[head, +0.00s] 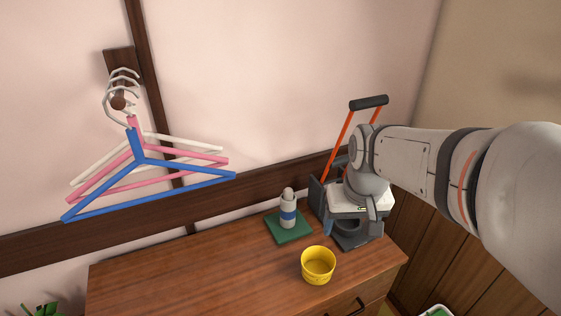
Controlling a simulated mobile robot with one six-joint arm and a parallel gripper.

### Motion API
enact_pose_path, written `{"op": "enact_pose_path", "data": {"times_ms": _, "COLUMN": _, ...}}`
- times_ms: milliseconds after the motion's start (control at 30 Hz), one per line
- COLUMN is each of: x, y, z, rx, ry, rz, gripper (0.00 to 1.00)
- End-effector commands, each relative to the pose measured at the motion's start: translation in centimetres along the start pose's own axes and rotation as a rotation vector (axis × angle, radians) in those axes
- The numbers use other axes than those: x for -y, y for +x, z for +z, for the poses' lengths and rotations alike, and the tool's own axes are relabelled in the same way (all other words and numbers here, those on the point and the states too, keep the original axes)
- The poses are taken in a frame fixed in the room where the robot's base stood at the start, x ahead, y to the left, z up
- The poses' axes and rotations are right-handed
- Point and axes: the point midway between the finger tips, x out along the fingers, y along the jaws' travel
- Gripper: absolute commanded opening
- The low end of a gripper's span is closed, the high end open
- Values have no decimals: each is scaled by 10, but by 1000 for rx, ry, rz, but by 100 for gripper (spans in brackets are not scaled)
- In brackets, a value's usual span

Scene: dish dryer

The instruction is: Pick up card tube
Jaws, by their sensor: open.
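My gripper (357,226) is at the right end of the wooden dresser top, in front of a dark carrier with an orange-sided handle (344,135). Its jaws are apart and point downward. I cannot make out a card tube for certain. A small upright white and grey cylinder with a blue band (288,212) stands on a green square mat (290,234), left of my gripper and apart from it. My gripper and wrist hide part of the carrier and whatever is behind them.
A yellow cup (318,267) stands on the wooden dresser (190,275), in front of the mat. Blue, pink and white hangers (150,162) hang from a wall hook at the left. The left of the dresser top is clear. The wall is close behind.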

Motion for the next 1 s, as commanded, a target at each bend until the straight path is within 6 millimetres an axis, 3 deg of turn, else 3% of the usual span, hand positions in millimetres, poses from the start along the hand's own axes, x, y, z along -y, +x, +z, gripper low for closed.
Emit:
{"op": "enact_pose_path", "data": {"times_ms": 33, "x": 7, "y": 4, "z": -23, "rx": 22, "ry": -8, "rz": -2, "gripper": 70}}
{"op": "enact_pose_path", "data": {"times_ms": 200, "x": 31, "y": 25, "z": -90, "rx": 73, "ry": -16, "rz": -4, "gripper": 70}}
{"op": "enact_pose_path", "data": {"times_ms": 400, "x": 64, "y": 68, "z": -154, "rx": 129, "ry": -26, "rz": -2, "gripper": 70}}
{"op": "enact_pose_path", "data": {"times_ms": 500, "x": 78, "y": 90, "z": -176, "rx": 149, "ry": -29, "rz": 0, "gripper": 70}}
{"op": "enact_pose_path", "data": {"times_ms": 700, "x": 93, "y": 115, "z": -196, "rx": 171, "ry": -30, "rz": 3, "gripper": 70}}
{"op": "enact_pose_path", "data": {"times_ms": 1000, "x": 96, "y": 145, "z": -195, "rx": 178, "ry": -30, "rz": 4, "gripper": 70}}
